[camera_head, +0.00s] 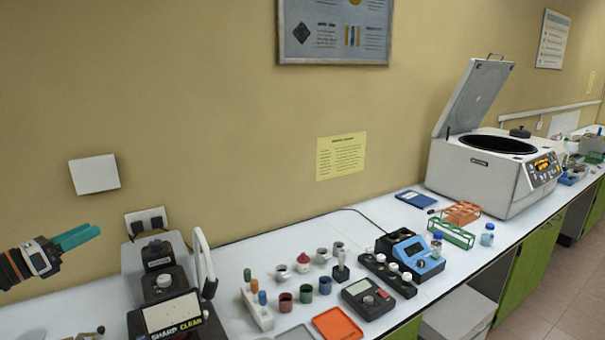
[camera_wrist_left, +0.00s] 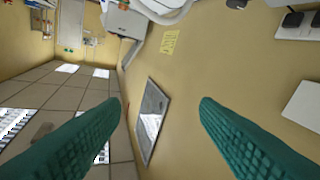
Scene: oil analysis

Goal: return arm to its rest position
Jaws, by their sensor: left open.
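My left gripper (camera_head: 77,238) comes in from the left edge in the head view, raised above the bench's left end and in front of the wall. Its teal fingers point right. In the left wrist view, the two teal fingers (camera_wrist_left: 160,125) stand wide apart with nothing between them, so it is open and empty. My right gripper is in neither view.
The bench (camera_head: 300,238) holds a sharpener-like device (camera_head: 170,310), small coloured cups (camera_head: 305,293), a blue instrument (camera_head: 410,255), an orange tray (camera_head: 337,326) and an open-lidded centrifuge (camera_head: 490,170). Air around the gripper is clear.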

